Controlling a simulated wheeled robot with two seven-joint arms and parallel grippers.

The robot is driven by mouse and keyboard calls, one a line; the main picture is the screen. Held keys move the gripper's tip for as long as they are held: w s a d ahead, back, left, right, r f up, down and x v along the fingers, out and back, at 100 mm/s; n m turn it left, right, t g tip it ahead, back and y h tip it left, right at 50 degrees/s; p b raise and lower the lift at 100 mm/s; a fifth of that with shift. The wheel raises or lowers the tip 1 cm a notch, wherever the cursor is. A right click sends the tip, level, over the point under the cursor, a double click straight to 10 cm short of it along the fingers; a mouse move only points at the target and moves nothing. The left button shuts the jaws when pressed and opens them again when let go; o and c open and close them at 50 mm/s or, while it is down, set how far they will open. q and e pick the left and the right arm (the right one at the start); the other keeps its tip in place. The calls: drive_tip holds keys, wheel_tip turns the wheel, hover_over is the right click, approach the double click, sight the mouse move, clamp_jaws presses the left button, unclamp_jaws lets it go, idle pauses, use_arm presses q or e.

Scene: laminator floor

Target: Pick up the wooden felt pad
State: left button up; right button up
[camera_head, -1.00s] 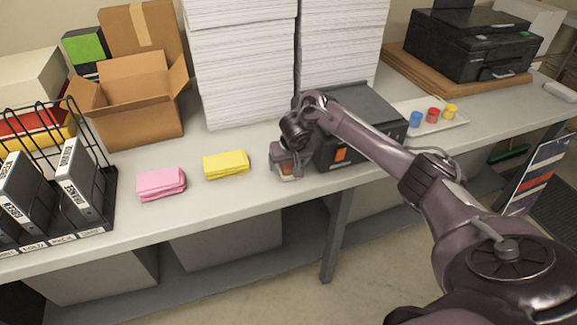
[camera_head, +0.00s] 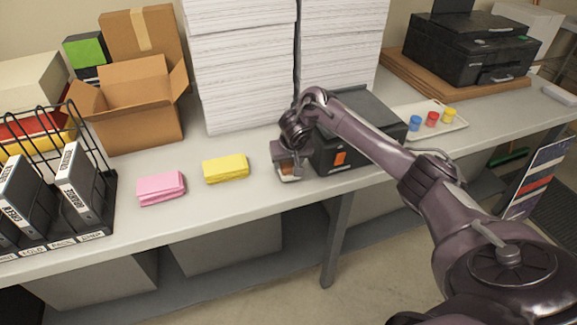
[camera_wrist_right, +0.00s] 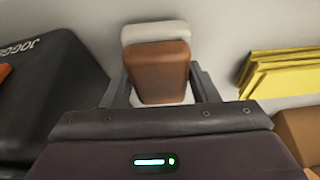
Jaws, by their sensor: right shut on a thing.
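The wooden felt pad (camera_wrist_right: 158,72) is a brown block with a pale felt layer along one side. In the right wrist view it sits between the two fingers of my right gripper (camera_wrist_right: 160,88), which is shut on it. In the head view the pad (camera_head: 288,170) is mostly hidden by my right gripper (camera_head: 289,172), low at the table top beside the black machine. I cannot tell whether the pad touches the table. My left gripper is in neither view.
The black machine (camera_head: 362,130) stands just right of my gripper. A yellow stack (camera_head: 226,168) and a pink stack (camera_head: 161,188) lie to the left. Tall paper stacks (camera_head: 240,65) stand behind. A tray (camera_head: 452,124) with coloured pots is farther right. Bare table (camera_head: 215,207) lies in front.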

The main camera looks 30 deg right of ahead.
wheel_tip(320, 180, up, 6)
drive_tip(key=shift+r+p, duration=0.25)
drive_tip(key=shift+p, duration=0.05)
wheel_tip(320, 180, up, 12)
drive_tip(key=p, duration=0.8)
drive_tip(key=shift+f, duration=0.1)
